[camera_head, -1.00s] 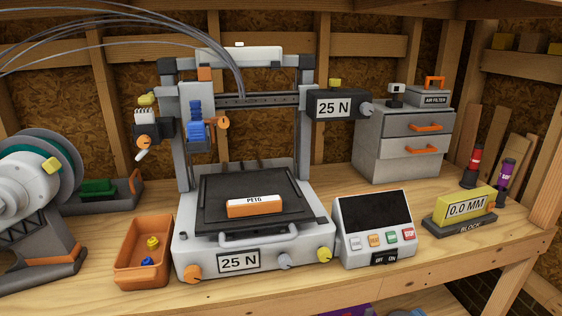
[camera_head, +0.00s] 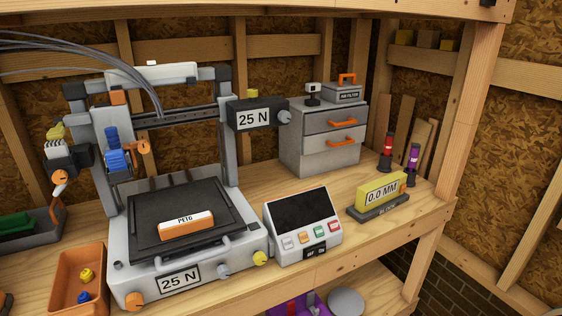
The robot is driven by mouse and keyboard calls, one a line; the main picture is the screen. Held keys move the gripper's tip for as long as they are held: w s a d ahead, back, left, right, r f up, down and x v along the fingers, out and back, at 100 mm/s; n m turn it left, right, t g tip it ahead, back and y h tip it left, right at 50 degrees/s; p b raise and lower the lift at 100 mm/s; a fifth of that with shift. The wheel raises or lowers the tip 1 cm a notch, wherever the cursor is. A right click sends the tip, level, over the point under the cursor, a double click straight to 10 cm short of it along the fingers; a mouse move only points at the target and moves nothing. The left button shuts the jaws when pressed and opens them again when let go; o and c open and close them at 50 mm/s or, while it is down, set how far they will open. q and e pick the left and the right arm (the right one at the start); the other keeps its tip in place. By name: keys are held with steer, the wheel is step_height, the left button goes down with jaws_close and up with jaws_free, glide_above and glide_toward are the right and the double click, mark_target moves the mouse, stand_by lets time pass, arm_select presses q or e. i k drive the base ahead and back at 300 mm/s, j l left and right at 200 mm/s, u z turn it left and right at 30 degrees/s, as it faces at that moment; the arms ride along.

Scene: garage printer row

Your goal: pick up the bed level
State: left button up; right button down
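A yellow gauge (camera_head: 380,192) with a display reading 0.0 MM rests on a dark block (camera_head: 378,211) at the right end of the workbench. It looks like the bed level, though no such name is legible on it. An orange and white piece marked PETG (camera_head: 186,225) lies on the dark bed (camera_head: 160,200) of the 3D printer. Neither of my grippers is in view.
A control box (camera_head: 303,223) stands between printer and gauge. A grey drawer unit (camera_head: 322,150) stands behind. Red (camera_head: 387,152) and purple (camera_head: 412,160) bottles stand behind the gauge. An orange bin (camera_head: 78,284) is at left. Bare bench lies in front of the drawers.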

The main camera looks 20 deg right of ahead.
mark_target(371, 195)
steer(key=z, duration=0.45)
steer(key=k+z, duration=0.15)
steer(key=z, duration=0.3)
steer(key=l+z, duration=0.1)
steer(key=z, duration=0.35)
